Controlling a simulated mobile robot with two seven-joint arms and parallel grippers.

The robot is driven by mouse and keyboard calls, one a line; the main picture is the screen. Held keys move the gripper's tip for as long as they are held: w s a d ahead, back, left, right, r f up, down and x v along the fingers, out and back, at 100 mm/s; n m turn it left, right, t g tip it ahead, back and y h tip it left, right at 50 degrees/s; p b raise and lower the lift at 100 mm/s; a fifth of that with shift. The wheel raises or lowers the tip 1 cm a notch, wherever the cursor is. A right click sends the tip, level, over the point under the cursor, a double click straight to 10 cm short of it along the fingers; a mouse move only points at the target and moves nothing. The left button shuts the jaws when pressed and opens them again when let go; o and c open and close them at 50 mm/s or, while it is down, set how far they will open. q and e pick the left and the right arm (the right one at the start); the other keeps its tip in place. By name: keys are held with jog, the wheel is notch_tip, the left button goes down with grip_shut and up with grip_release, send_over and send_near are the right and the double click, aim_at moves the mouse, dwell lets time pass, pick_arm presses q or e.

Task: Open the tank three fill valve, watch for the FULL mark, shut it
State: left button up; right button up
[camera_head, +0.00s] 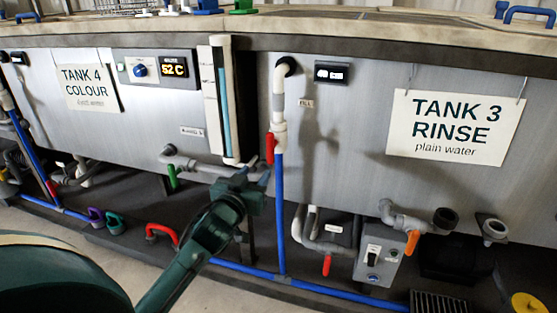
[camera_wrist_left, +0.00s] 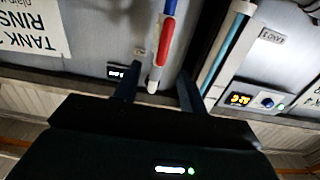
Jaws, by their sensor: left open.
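The tank three fill valve has a red lever (camera_head: 270,148) at the joint between a white pipe (camera_head: 279,108) and a blue pipe (camera_head: 281,215), left of the TANK 3 RINSE sign (camera_head: 456,127). In the left wrist view the red lever (camera_wrist_left: 165,42) lies along the pipe. My left gripper (camera_head: 263,178) is open just below and left of the lever. In the wrist view the white pipe shows between its fingers (camera_wrist_left: 156,88); I cannot tell whether they touch it. A black display (camera_head: 331,73) has digits too small to read surely. No FULL mark is legible. My right gripper is out of view.
A sight tube with blue liquid (camera_head: 227,105) stands left of the pipe. A green handle (camera_head: 172,176) is at left.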

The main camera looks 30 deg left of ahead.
aim_at(269, 148)
pick_arm(q)
jog(key=shift+y, duration=0.4)
jog(key=b+x, duration=0.1)
jog(key=x, duration=0.3)
jog(key=b+x, duration=0.1)
jog(key=x, duration=0.3)
jog(key=b+x, duration=0.1)
jog(key=x, duration=0.3)
jog(key=shift+w+a+r, duration=0.3)
jog(key=shift+r, duration=0.05)
jog(key=shift+x, duration=0.75)
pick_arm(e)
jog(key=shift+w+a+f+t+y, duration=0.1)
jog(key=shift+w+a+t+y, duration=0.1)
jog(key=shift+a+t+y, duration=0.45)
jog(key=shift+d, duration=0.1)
pick_arm(q)
grip_shut()
